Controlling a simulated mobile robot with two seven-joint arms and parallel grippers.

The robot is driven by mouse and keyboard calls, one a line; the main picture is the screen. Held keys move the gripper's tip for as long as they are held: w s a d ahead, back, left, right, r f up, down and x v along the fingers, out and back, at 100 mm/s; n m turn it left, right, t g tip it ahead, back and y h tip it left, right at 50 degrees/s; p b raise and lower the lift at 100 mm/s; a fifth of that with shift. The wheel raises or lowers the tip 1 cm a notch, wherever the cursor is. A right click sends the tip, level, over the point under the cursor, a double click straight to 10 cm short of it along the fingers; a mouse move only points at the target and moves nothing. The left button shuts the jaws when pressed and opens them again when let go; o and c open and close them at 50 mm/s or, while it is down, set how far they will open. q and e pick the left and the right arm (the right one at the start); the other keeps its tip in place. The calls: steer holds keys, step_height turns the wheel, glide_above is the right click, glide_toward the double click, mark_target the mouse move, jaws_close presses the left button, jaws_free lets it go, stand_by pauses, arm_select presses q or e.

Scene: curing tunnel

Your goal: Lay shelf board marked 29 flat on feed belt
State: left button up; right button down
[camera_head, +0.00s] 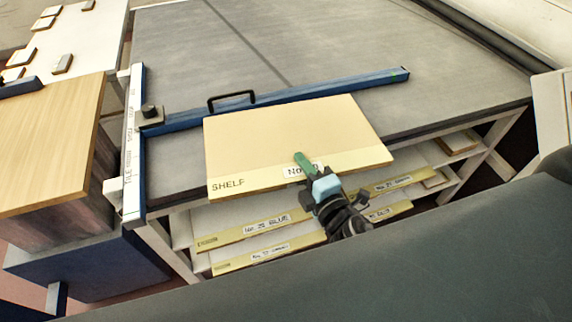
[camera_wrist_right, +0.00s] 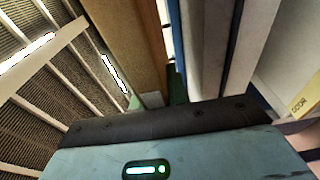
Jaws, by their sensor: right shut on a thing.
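A pale cream board (camera_head: 290,133) with "SHELF" printed on its near strip is in the head view. Its number label is partly covered by my gripper, so the number cannot be read. My right gripper (camera_head: 310,167) is shut on the middle of the board's near edge. The board lies over the near edge of the grey belt surface (camera_head: 330,45), against or close to the blue rail (camera_head: 300,92); I cannot tell whether it touches the belt. The right wrist view shows the gripper body and green finger parts (camera_wrist_right: 178,88). My left gripper is not in view.
A rack below the belt holds several labelled boards (camera_head: 232,236). Left are a wooden stack (camera_head: 50,140) and a white table (camera_head: 85,45) with small blocks. The belt beyond the rail is clear.

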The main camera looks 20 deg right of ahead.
mark_target(287, 165)
steer(key=w+a+y, duration=0.1)
steer(key=w+a+n, duration=0.1)
steer(key=a, duration=0.1)
steer(key=shift+w+f+y, duration=0.15)
steer(key=shift+f+y, duration=0.2)
steer(key=shift+y, duration=0.05)
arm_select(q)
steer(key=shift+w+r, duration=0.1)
arm_select(e)
steer(key=shift+f, duration=0.1)
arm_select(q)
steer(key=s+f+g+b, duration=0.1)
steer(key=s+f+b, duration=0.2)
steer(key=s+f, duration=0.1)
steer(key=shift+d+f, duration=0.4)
arm_select(e)
step_height(287, 165, down, 4)
steer(key=shift+r, duration=0.15)
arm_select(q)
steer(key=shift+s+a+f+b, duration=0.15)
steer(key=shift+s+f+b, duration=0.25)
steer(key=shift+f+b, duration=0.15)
arm_select(e)
steer(key=shift+f, duration=0.55)
